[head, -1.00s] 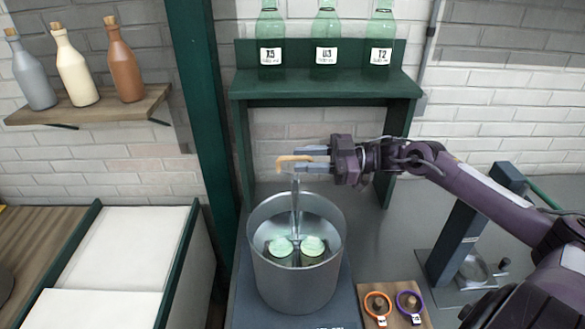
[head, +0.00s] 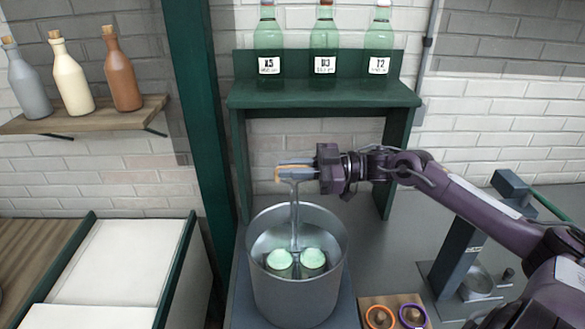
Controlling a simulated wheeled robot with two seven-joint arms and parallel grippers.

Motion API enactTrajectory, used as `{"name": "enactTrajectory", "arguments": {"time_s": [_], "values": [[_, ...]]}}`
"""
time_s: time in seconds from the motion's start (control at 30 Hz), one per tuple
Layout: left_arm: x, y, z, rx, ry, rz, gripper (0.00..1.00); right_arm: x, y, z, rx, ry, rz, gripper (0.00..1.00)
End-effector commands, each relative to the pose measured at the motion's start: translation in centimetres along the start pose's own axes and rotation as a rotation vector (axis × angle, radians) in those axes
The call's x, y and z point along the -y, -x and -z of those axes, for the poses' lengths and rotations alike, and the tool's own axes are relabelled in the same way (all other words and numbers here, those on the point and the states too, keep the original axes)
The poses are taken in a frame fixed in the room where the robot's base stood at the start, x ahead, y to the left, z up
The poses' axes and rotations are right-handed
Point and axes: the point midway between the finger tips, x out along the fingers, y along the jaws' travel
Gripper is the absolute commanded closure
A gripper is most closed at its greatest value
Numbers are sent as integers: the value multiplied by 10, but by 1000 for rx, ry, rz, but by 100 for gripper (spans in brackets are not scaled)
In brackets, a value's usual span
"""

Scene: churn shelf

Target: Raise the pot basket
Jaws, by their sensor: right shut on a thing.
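The steel pot (head: 299,297) stands on a dark plate below the green shelf. The basket's thin upright rod (head: 295,215) rises from inside the pot to a tan handle (head: 277,174) above the rim. Two pale green lidded jars (head: 280,262) sit side by side low inside the pot; the basket's floor is hidden by them and the pot wall. My right gripper (head: 297,173) reaches in from the right above the pot and is shut on the basket handle. My left gripper is not in view.
A green shelf (head: 320,95) with three labelled green bottles stands behind the pot, close above my gripper. A wooden board (head: 365,304) with an orange and a purple ring lies at the front right. A dark press-like stand (head: 455,255) is at the right.

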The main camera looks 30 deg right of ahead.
Motion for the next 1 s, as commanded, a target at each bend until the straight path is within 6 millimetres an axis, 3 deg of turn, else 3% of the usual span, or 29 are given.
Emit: {"name": "enactTrajectory", "arguments": {"time_s": [0.27,0.8,1.0], "values": [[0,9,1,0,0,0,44,-4,0,14,-3,7,-1,100],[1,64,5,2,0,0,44,-22,1,103,-10,16,-3,100],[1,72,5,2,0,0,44,-25,1,120,-9,16,-3,100]]}}
